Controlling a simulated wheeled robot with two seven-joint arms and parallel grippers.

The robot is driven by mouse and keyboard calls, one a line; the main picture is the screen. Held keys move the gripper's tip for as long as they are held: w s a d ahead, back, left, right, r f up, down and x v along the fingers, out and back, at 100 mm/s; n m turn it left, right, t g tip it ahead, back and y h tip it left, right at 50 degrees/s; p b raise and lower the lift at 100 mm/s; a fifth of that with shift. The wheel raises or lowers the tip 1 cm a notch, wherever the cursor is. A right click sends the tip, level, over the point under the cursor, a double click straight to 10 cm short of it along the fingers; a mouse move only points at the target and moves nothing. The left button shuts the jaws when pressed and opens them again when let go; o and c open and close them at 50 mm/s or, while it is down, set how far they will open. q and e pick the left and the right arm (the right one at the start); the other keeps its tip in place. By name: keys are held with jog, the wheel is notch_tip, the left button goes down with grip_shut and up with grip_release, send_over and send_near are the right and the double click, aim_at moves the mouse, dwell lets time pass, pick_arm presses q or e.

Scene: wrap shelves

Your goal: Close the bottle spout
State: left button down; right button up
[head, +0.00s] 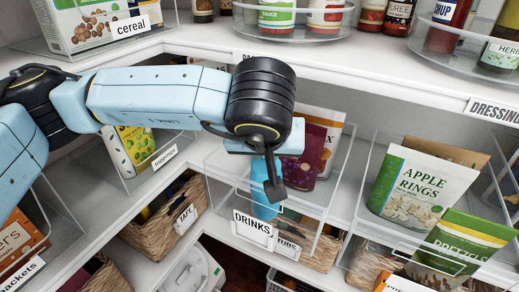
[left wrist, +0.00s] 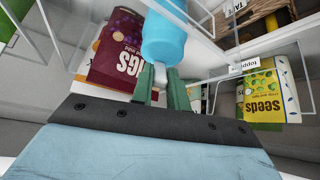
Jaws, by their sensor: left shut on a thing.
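The blue bottle (head: 262,197) stands in the clear bin labelled DRINKS, partly hidden by my left gripper (head: 272,178). In the left wrist view the bottle (left wrist: 170,38) shows at the top, with its pale spout (left wrist: 160,72) pointing towards the gripper. The two green fingers of my left gripper (left wrist: 161,88) are on either side of the spout and shut on it. Whether the spout is open or closed is hard to tell. My right gripper is in neither view.
The clear DRINKS bin (head: 320,213) has thin walls around the bottle. A purple packet (head: 308,155) stands behind it. A bin to the right holds an Apple Rings bag (head: 415,190). A seeds bag (head: 135,145) stands left, below my arm. The upper shelf (head: 370,65) overhangs.

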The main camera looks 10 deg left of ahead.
pick_arm(q)
jog(key=c, duration=1.4)
grip_release()
jog(key=shift+f, duration=0.5)
jog(key=shift+o, duration=0.2)
jog(key=p+v, duration=0.1)
jog(key=v, duration=1.2)
jog(key=shift+s+a+r, duration=0.2)
jog(key=shift+a+r, duration=0.15)
